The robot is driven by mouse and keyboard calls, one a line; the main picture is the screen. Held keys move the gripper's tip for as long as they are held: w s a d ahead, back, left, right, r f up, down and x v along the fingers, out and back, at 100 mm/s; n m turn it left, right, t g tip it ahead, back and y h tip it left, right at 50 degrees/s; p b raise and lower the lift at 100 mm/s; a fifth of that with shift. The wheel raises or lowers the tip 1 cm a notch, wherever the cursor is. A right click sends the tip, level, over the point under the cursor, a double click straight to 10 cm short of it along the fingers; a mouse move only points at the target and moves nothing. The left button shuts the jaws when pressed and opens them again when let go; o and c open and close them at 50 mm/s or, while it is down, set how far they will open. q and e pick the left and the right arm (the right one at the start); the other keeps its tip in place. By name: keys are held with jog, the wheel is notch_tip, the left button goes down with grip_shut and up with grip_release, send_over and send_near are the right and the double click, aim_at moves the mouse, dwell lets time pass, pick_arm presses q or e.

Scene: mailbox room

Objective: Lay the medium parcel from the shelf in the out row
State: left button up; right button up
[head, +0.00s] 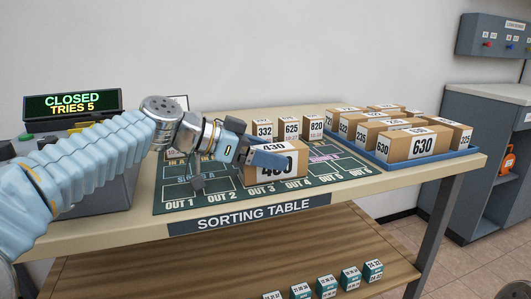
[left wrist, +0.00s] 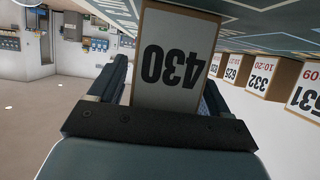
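A brown parcel labelled 430 (head: 262,177) is at the front of the green sorting mat (head: 170,197), by the OUT 3 and OUT 4 labels. My left gripper (head: 268,158) reaches over it from the left, and one blue-grey finger crosses its front label. In the left wrist view the parcel (left wrist: 172,60) sits between the two fingers, which appear closed on its sides. I cannot tell whether its base touches the mat. Small teal-and-white parcels (head: 325,287) stand on the wooden shelf (head: 235,262) below the table. My right gripper is not in view.
Parcels 332 (head: 264,129), 625 (head: 290,127) and 820 (head: 315,125) stand along the mat's back. A blue tray (head: 440,157) full of brown parcels is at the right. A console with a CLOSED, TRIES 5 sign (head: 73,105) stands left. OUT 1 and OUT 2 look clear.

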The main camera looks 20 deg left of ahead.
pick_arm(q)
jog(key=shift+r, duration=0.1)
jog(key=v, duration=0.7)
jog(key=shift+s+a+r, duration=0.1)
jog(key=shift+s+a, duration=0.05)
jog(key=shift+a, duration=0.05)
jog(key=shift+d, duration=0.1)
